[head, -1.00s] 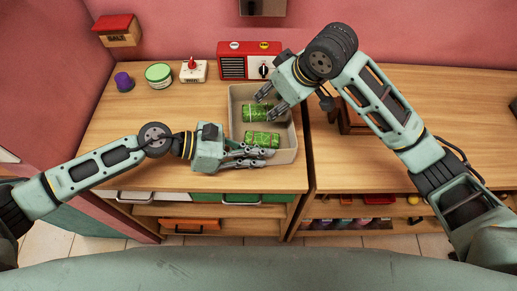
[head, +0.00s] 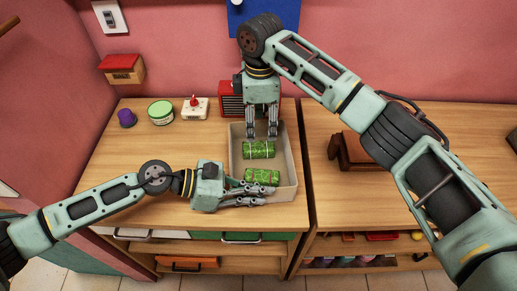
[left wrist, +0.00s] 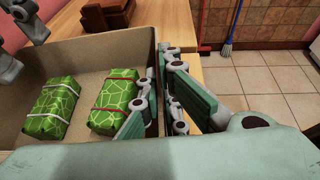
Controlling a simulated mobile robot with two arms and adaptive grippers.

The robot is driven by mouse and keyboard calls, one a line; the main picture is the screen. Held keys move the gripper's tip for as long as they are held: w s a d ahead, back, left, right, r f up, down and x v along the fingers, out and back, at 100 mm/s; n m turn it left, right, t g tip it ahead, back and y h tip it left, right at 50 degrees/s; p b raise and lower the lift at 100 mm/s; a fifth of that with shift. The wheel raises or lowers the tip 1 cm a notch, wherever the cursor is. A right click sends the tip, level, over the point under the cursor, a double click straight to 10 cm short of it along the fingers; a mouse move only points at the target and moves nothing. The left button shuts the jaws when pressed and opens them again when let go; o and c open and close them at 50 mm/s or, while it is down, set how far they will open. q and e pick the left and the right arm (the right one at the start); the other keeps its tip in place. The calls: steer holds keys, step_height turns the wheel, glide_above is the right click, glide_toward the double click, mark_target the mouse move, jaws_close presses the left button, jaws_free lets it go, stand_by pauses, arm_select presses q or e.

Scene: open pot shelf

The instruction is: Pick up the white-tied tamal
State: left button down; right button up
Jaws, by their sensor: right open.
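The white-tied tamal (left wrist: 50,108) is a green leaf-patterned packet with a pale band. It lies in the open beige tray (head: 293,165) and is the farther packet (head: 257,149) in the head view. A red-tied tamal (left wrist: 113,102) lies beside it, nearer my left gripper; it also shows in the head view (head: 262,176). My right gripper (head: 261,136) points down, open, with fingertips close to the far edge of the white-tied tamal; contact cannot be told. My left gripper (head: 272,194) is at the tray's near wall, one finger inside and one outside, closed on the wall.
The tray stands on a wooden counter (head: 115,180). A red radio (head: 231,104), white timer (head: 195,109), green tub (head: 161,112) and purple item (head: 127,118) stand behind. A brown wooden object (head: 350,152) stands on the right counter, with free room around it.

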glide_above(259, 146)
steer(key=f, duration=0.4)
steer(key=shift+w+d+f, duration=0.15)
steer(key=shift+w+f, duration=0.1)
steer(key=shift+f, duration=0.05)
steer(key=shift+s+a+f, duration=0.1)
steer(key=shift+f, duration=1.25)
steer(key=shift+s+a+f, duration=0.1)
steer(key=shift+f, duration=1.2)
steer(key=c, duration=1.3)
steer(key=shift+r, duration=0.1)
step_height(259, 146, up, 10)
steer(key=shift+f, duration=0.1)
arm_select(q)
steer(key=c, duration=1.9)
jaws_free()
steer(key=shift+o, duration=0.2)
